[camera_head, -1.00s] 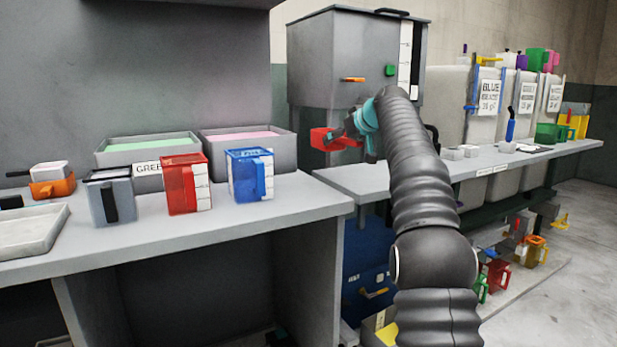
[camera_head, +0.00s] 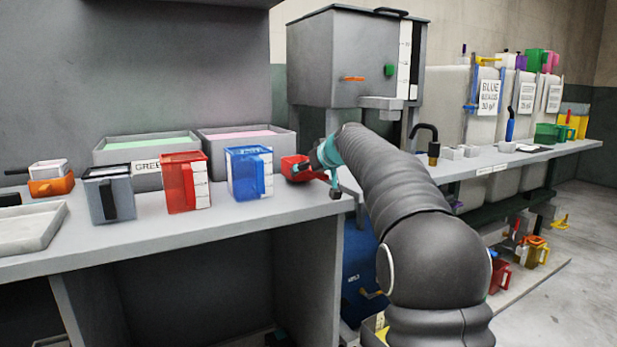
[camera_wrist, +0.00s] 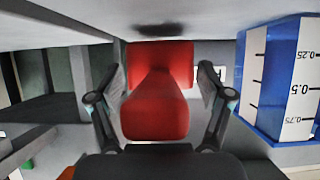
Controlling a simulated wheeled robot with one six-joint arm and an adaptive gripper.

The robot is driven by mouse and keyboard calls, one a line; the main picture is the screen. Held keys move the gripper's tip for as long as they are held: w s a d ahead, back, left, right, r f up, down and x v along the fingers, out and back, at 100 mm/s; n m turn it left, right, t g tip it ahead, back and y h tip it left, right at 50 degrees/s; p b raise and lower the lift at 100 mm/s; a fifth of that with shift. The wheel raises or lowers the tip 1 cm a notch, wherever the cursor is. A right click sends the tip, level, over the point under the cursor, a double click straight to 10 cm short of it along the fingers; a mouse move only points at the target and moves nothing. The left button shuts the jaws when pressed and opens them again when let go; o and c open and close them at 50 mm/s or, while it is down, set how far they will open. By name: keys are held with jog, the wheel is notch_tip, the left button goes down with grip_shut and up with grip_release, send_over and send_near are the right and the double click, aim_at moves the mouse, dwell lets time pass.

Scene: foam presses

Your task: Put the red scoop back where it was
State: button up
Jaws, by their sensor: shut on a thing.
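The red scoop (camera_head: 292,165) is held in my gripper (camera_head: 326,168), low over the right end of the left bench, just right of the blue jug (camera_head: 249,174). In the wrist view the scoop (camera_wrist: 157,90) lies between the two fingers of my gripper (camera_wrist: 158,95), which are closed around it. The blue jug (camera_wrist: 285,85) with its white scale stands close at the right there. The scoop is very near the bench top (camera_head: 270,207); I cannot tell whether it touches.
A red jug (camera_head: 184,182) and a grey jug (camera_head: 108,195) stand further left. Behind are bins with green (camera_head: 148,147) and pink (camera_head: 240,138) contents. A grey dispenser (camera_head: 345,60) stands at the back. A gap separates the left bench from the right bench (camera_head: 470,165).

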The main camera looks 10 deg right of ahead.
jog(key=shift+f, duration=0.65)
jog(key=shift+f, duration=0.15)
jog(key=o, duration=1.2)
jog(key=shift+r, duration=0.25)
jog(key=b+v, duration=0.1)
jog(key=v, duration=1.1)
jog(key=shift+f+b, duration=0.1)
jog(key=shift+b, duration=0.25)
